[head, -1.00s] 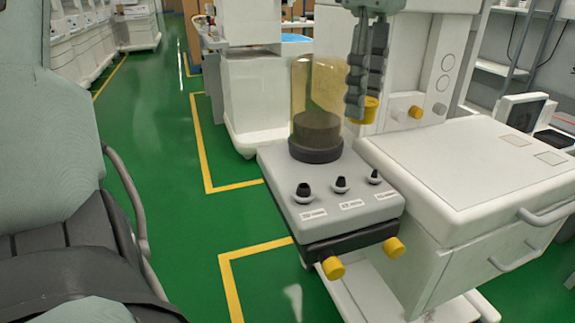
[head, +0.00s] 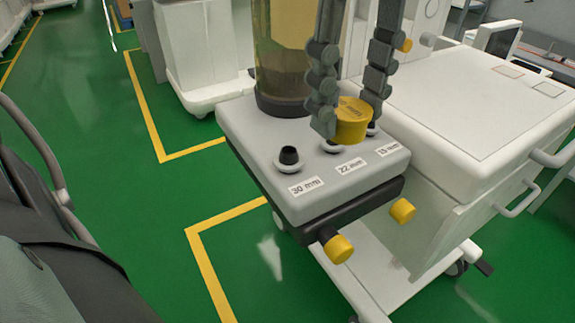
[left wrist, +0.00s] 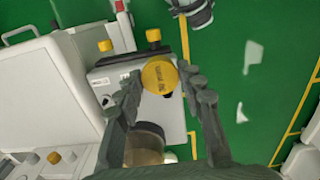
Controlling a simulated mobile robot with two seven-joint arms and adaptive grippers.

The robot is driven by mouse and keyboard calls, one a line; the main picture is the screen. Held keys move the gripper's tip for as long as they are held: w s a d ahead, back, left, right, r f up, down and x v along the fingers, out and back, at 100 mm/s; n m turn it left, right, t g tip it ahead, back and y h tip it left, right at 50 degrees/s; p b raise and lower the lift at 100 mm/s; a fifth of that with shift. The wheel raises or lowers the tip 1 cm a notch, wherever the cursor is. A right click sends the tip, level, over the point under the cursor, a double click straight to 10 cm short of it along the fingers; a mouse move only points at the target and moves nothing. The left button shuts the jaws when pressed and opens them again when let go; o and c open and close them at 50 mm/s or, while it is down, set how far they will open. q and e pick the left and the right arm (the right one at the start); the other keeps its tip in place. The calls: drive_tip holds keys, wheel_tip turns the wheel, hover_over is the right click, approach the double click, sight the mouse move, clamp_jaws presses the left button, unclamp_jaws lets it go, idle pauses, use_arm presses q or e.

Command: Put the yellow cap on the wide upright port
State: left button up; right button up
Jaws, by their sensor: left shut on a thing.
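My left gripper (head: 350,112) is shut on the yellow cap (head: 353,122) and holds it in the head view over the right part of the grey block (head: 250,125). The cap also shows between the fingers in the left wrist view (left wrist: 160,75), with dark print on its top. The wide upright port (head: 289,158), dark with a pale collar and labelled 30 mm, stands uncovered on the block, left of and nearer than the cap. The 22 mm port (head: 331,147) is partly hidden under the cap and finger. The 15 mm port (head: 373,129) is mostly hidden. My right gripper is not in view.
A tall amber canister (head: 283,60) stands on the block just left of my left fingers. Two yellow knobs (head: 339,248) (head: 402,211) stick out from the block's front. A white cart top (head: 470,95) lies to the right. Green floor is free in front on the left.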

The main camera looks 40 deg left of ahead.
use_arm(q)
drive_tip(key=shift+s+f, duration=0.2)
drive_tip(key=shift+f, duration=0.2)
hover_over(289, 151)
wheel_tip(289, 151, down, 7)
drive_tip(key=shift+r+p, duration=0.15)
drive_tip(key=shift+p, duration=0.2)
drive_tip(key=shift+f, duration=1.95)
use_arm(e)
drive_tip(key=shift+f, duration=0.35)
use_arm(q)
drive_tip(key=shift+f, duration=0.1)
